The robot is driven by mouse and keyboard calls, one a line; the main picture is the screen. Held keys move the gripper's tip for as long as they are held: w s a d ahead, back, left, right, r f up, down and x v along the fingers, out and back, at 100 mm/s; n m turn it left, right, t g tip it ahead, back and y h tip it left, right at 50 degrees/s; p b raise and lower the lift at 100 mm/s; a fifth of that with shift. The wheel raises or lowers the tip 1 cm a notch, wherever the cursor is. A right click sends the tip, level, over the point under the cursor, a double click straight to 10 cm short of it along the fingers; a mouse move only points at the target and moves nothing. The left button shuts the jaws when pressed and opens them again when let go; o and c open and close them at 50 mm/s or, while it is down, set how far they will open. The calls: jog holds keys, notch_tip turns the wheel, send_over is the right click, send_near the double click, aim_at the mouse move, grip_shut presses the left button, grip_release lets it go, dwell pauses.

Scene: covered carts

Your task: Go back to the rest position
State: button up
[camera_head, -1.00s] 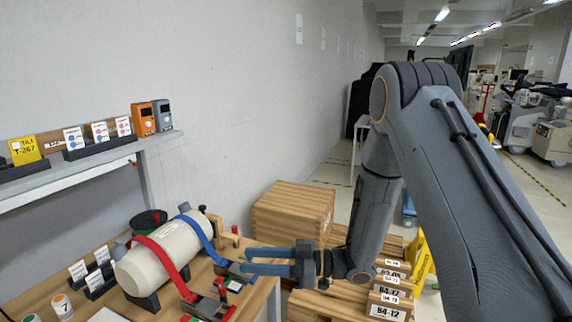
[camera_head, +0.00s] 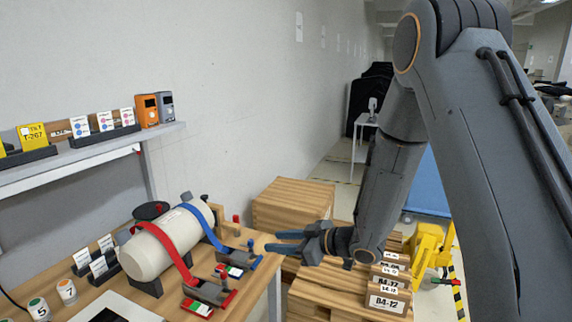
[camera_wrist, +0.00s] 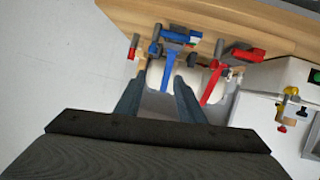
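My gripper (camera_head: 283,241) is in the head view, held out past the right edge of the wooden table, near the blue strap's clamp. Its two blue-grey fingers are apart with nothing between them. In the wrist view my gripper (camera_wrist: 158,82) also shows spread fingers, with the white cylinder and its straps in the background. The cream-white cylinder (camera_head: 147,256) lies tilted in its cradle on the table, under a red strap (camera_head: 172,250) and a blue strap (camera_head: 207,228). My arm reaches down from the upper right of the head view.
The wooden table (camera_head: 262,258) also bears card holders (camera_head: 97,258) and numbered pots (camera_head: 67,291). A wall shelf (camera_head: 90,151) holds devices and cards at left. Wooden crates (camera_head: 290,203) and stacked pallets (camera_head: 330,285) stand right of the table. A yellow object (camera_head: 430,250) stands farther right.

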jog(key=s+d+f+m+h+b, duration=0.2)
jog(key=d+m+h, duration=0.25)
jog(key=d, duration=0.45)
jog(key=s+d+f+m+h+b, duration=0.1)
jog(key=d+f+m+h+b, duration=0.15)
jog(key=d+h, duration=0.5)
jog(key=s+d+m+g+b, duration=0.1)
jog(key=s+d+m+g, duration=0.1)
jog(key=s, duration=0.7)
jog(key=s+d+f+m+g+b, duration=0.1)
jog(key=s+m+g, duration=0.3)
jog(key=s, duration=0.6)
jog(key=shift+s+d+f+b, duration=0.2)
jog(key=shift+d+f+b, duration=0.1)
jog(key=shift+d, duration=0.45)
